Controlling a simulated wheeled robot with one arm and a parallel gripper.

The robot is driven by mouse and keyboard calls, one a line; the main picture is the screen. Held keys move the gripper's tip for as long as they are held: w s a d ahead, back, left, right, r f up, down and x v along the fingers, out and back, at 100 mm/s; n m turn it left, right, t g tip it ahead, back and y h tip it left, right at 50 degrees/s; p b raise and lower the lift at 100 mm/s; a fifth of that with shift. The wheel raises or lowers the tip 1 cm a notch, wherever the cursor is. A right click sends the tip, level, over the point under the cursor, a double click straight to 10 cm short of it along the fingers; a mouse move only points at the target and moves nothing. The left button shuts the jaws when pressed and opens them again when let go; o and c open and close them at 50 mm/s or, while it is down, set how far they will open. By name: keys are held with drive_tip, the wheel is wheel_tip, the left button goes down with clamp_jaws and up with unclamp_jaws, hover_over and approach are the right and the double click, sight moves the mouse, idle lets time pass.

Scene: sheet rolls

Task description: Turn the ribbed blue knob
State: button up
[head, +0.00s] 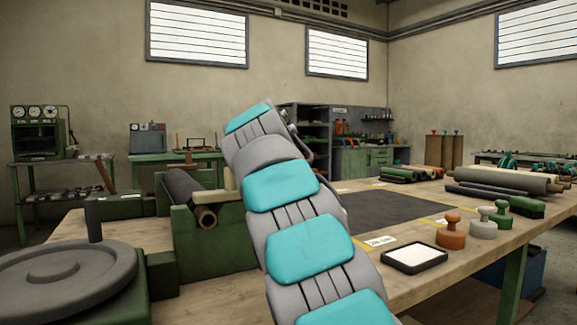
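I see no ribbed blue knob in the head view; my arm hides part of the middle of the scene. My arm rises from the bottom edge across the middle, with teal pads on grey links. Its far end bends away behind the upper link, and I cannot make out my gripper or its fingers. A green roller machine (183,246) with a dark roll (185,190) stands on the bench left of my arm. A large grey handwheel (62,277) with an upright handle is at the lower left.
The wooden bench (462,266) carries a white-topped tray (414,257), an orange stamp (450,233), a pale stamp (484,223) and a green stamp (501,214). A dark mat (372,211) lies flat behind them. Several sheet rolls (498,180) lie at the far right.

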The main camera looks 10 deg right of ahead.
drive_tip(key=shift+m+h, duration=0.3)
idle(0.4)
drive_tip(key=o, duration=1.3)
drive_tip(key=shift+o, duration=0.2)
drive_tip(key=shift+s+a+r, duration=0.1)
drive_tip(key=v, duration=0.7)
drive_tip(key=shift+s, duration=0.2)
drive_tip(key=shift+s+a, duration=0.1)
drive_tip(key=shift+a, duration=0.05)
